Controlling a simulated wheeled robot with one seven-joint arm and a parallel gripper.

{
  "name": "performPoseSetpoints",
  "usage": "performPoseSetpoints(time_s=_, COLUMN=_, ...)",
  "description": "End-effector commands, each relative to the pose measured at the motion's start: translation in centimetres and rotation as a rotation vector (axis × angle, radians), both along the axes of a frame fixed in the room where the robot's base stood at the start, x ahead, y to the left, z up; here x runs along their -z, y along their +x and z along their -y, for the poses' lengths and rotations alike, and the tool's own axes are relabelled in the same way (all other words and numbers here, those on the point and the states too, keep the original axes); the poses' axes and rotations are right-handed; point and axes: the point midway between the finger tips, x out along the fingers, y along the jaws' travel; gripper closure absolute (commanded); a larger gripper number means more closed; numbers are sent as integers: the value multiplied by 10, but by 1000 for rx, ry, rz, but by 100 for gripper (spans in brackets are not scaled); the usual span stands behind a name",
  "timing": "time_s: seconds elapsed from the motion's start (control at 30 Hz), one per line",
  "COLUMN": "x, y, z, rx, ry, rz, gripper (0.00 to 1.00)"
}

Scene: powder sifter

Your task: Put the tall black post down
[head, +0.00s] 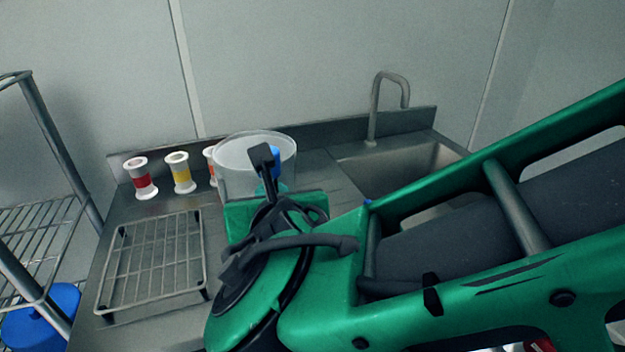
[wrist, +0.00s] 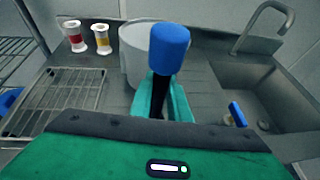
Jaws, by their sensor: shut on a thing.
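The tall black post (wrist: 170,50) stands upright in the wrist view, with a wide blue cap on top and a dark shaft below. My gripper (wrist: 164,98) is shut on the shaft, with its teal fingers on either side. In the head view the blue cap (head: 275,158) shows in front of the clear tub, partly behind dark parts of my wrist. My gripper (head: 271,187) is mostly hidden there. The post's lower end is hidden, so I cannot tell whether it touches the counter.
A clear tub (head: 229,153) stands just behind. Red-banded (head: 140,178) and yellow-banded (head: 181,174) jars stand at the back left, near a wire rack (head: 153,260). A sink (head: 400,160) with a faucet (head: 374,105) is right. A small blue-topped object (wrist: 237,114) is by the sink.

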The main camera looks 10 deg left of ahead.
Motion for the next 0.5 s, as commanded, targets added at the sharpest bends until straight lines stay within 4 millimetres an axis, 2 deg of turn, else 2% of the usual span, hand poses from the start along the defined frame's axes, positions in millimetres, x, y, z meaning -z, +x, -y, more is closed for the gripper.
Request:
performPoseSetpoints(time_s=0.1, x=15, y=24, z=7, rx=5, ry=-2, rz=1, gripper=100)
performPoseSetpoints(time_s=0.23, x=28, y=45, z=12, rx=3, ry=0, rz=0, gripper=100)
performPoseSetpoints(time_s=0.33, x=34, y=56, z=15, rx=3, ry=1, rz=0, gripper=100)
performPoseSetpoints(time_s=0.5, x=39, y=61, z=16, rx=-1, ry=2, rz=0, gripper=100)
